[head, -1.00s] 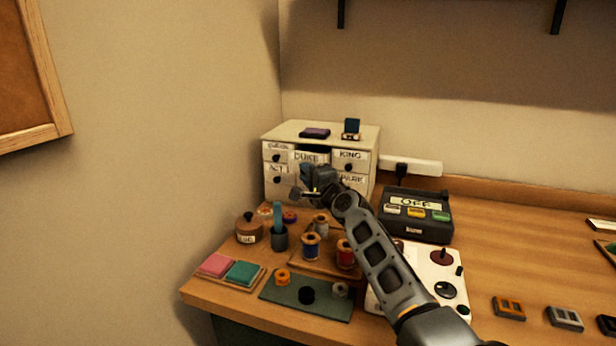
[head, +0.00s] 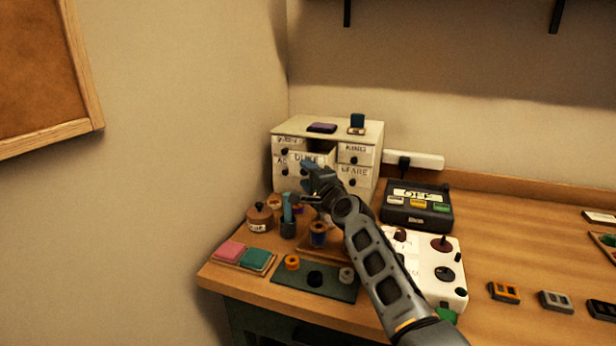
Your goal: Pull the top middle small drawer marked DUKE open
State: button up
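The white cabinet (head: 328,131) of small drawers stands at the back left of the table in the head view. Its top middle drawer marked DUKE (head: 306,158) sticks out toward me, with a dark gap above its front. My gripper (head: 313,172) is right at the lower part of that drawer front and covers its knob. The fingertips are too small and hidden to tell whether they are closed on the knob. The KING drawer (head: 355,149) to the right looks shut.
A black switch box (head: 416,211) and a white panel (head: 448,281) lie to the right. A purple pad (head: 322,128) lies on the cabinet.

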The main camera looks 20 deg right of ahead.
jog(key=shift+s, duration=0.1)
jog(key=s+d+p, duration=0.1)
jog(key=s, duration=0.6)
jog(key=shift+s, duration=0.25)
jog(key=shift+s+d, duration=0.1)
jog(key=shift+d, duration=0.05)
